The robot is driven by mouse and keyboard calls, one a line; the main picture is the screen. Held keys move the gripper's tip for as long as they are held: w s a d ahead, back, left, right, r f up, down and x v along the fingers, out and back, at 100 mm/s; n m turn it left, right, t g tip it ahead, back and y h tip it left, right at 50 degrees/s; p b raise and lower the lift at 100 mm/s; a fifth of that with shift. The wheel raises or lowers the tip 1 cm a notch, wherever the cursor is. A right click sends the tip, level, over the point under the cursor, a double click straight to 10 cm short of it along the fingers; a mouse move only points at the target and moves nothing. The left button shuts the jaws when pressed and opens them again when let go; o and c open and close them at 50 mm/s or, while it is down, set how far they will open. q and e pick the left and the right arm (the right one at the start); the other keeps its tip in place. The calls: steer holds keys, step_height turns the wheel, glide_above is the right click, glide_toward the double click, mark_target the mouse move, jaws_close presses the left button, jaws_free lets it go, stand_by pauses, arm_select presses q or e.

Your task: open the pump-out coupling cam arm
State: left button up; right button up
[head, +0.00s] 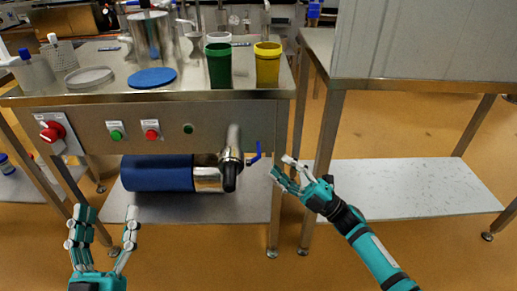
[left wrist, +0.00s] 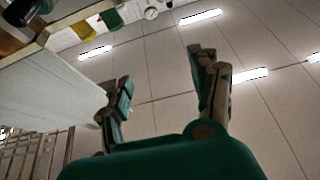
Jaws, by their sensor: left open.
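The pump-out coupling (head: 231,160) sticks out from the front of the steel table, a metal fitting with a dark end. I cannot make out the cam arm itself clearly. My left gripper (head: 106,222) is open and empty, low in front of the table, left of and apart from the coupling. In the left wrist view its spread fingers (left wrist: 163,75) have nothing between them. My right gripper (head: 281,166) is right of the blue lever, its fingertips apart with nothing seen between them; it seems not to touch the lever.
A dark blue cylinder (head: 157,173) lies behind the coupling, under the table. The front panel carries a red switch (head: 53,131) and buttons. Green (head: 219,67) and yellow (head: 267,66) cups stand on top. A second steel table (head: 318,42) is at right. Floor in front is clear.

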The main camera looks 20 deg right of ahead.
mark_target(259, 146)
steer(key=x, duration=0.8)
steer(key=shift+w+a+r, duration=0.1)
steer(key=shift+w, duration=0.05)
arm_select(q)
steer(key=shift+s+r+t, duration=0.7)
steer(key=shift+r+t, duration=0.1)
steer(key=shift+r, duration=0.2)
arm_select(e)
jaws_close()
